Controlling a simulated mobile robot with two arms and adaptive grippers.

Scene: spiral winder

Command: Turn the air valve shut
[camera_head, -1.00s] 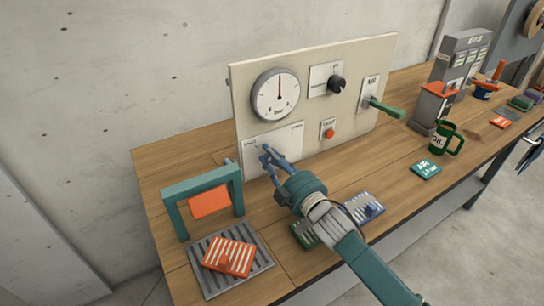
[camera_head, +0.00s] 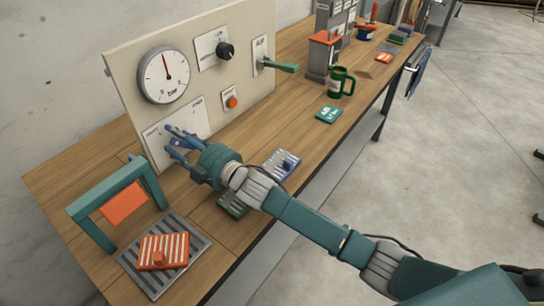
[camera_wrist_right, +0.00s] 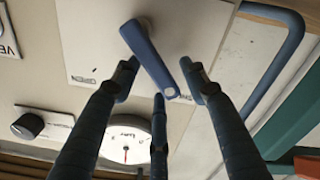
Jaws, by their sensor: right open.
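The valve handle is a blue lever (camera_wrist_right: 147,50) on a white plate (camera_wrist_right: 85,45) lettered "OPEN" in the right wrist view. The lever slants across the picture, with a holed free end. My right gripper (camera_wrist_right: 158,84) is open, its dark blue fingers spread around that end; I cannot tell whether any finger touches it. In the head view my right gripper (camera_head: 178,138) is at the plate (camera_head: 195,118) low on the upright panel (camera_head: 118,62); its fingers and the lever are hard to tell apart there. My left gripper is not in view.
The panel also carries a pressure gauge (camera_head: 165,76), a black knob (camera_head: 226,51), a green lever (camera_head: 281,67) and an orange button (camera_head: 232,101). A teal frame (camera_head: 92,233) stands at the left.

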